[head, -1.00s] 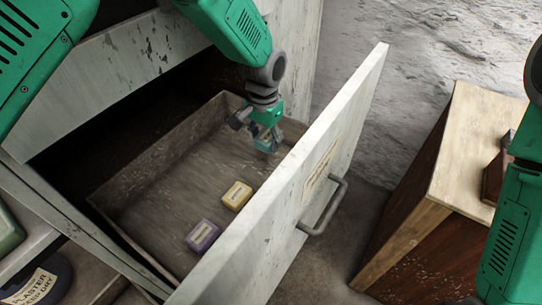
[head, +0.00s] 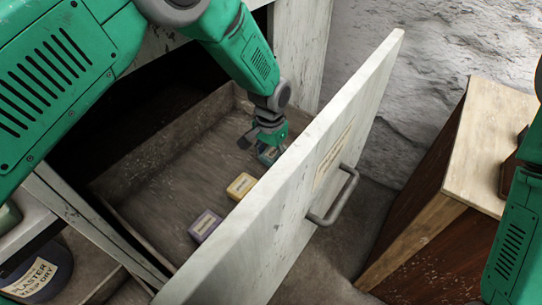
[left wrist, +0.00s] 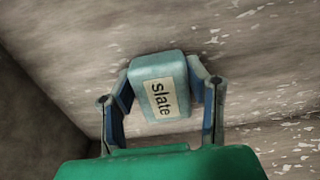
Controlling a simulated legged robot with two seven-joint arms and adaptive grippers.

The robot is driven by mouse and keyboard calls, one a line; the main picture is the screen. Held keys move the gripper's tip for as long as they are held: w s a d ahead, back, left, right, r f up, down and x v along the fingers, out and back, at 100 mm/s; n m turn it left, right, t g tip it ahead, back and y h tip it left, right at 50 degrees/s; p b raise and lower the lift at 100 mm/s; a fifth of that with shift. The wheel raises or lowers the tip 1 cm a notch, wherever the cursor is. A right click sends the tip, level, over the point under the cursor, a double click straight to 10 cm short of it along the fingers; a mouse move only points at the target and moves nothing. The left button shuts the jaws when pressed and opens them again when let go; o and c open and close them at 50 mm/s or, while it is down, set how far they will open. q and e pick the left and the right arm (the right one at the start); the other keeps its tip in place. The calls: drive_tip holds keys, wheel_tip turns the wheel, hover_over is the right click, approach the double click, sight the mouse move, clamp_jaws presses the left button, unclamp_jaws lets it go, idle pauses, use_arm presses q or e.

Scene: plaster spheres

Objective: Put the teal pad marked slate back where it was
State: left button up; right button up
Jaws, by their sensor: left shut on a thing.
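The teal pad marked slate (left wrist: 172,68) is between the two fingers of my left gripper (left wrist: 160,95) in the left wrist view, its label facing the camera. In the head view my left gripper (head: 266,148) reaches down into the open drawer (head: 165,160), with the teal pad (head: 268,155) partly hidden at its fingertips. The pad is at or just above the drawer floor; I cannot tell whether it touches. A yellow pad (head: 241,186) and a purple pad (head: 205,225) lie in a row on the drawer floor, nearer the camera. My right gripper is not in view.
The drawer's tall white front (head: 290,180) with its grey handle (head: 335,197) stands close right of the left gripper. A wooden cabinet (head: 490,150) stands at the right. A plaster tub (head: 38,275) is at lower left. The drawer floor left of the pads is clear.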

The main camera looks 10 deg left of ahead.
sight(270, 154)
use_arm(q)
drive_tip(key=o, duration=1.2)
drive_tip(key=shift+a+f, duration=0.1)
drive_tip(key=shift+r, duration=0.3)
wheel_tip(270, 154, up, 7)
drive_tip(key=shift+r+p, duration=0.1)
drive_tip(key=shift+p, duration=1.1)
